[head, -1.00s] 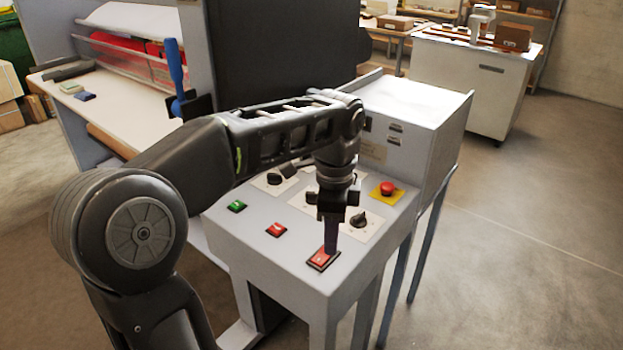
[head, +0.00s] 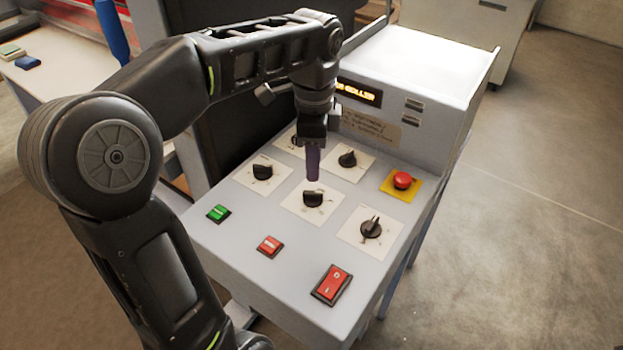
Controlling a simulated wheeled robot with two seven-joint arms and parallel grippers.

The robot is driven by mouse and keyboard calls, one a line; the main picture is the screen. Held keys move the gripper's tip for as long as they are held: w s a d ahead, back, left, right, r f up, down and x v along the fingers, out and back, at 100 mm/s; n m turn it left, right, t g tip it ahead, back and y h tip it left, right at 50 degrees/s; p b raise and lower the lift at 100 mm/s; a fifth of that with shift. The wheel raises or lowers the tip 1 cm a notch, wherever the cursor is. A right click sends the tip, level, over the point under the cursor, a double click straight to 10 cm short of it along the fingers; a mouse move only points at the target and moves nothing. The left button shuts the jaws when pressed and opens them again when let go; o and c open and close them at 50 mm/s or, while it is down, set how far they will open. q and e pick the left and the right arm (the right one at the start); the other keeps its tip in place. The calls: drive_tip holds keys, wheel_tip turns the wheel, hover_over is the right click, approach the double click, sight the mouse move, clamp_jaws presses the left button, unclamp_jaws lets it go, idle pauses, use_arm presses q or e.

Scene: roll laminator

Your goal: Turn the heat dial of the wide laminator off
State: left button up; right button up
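The sloped grey control panel (head: 240,218) of the wide laminator carries several black dials on white plates. The center dial (head: 313,198) is just below my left gripper. Others are the left dial (head: 262,172), the back right dial (head: 348,158) and the front right dial (head: 371,229). One more at the back left is partly hidden by my gripper. Their labels are too small to read, so I cannot tell which is the heat dial. My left gripper (head: 313,177) points down with its fingers together and empty, above the center dial's plate; contact cannot be told. My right gripper is not in view.
A red emergency button (head: 403,181) on yellow is at the right. A green button (head: 218,213), a red button (head: 270,246) and a red rocker switch (head: 332,286) are toward the front. A lit orange display (head: 359,92) is behind, partly hidden.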

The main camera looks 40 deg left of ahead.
sight(313, 192)
use_arm(q)
drive_tip(key=shift+w+a+f, duration=0.15)
drive_tip(key=shift+a+f, duration=0.05)
drive_tip(key=shift+f, duration=0.4)
wheel_tip(313, 192, down, 7)
drive_tip(key=shift+r+p, duration=0.1)
drive_tip(key=shift+p, duration=0.45)
drive_tip(key=shift+c, duration=0.2)
clamp_jaws()
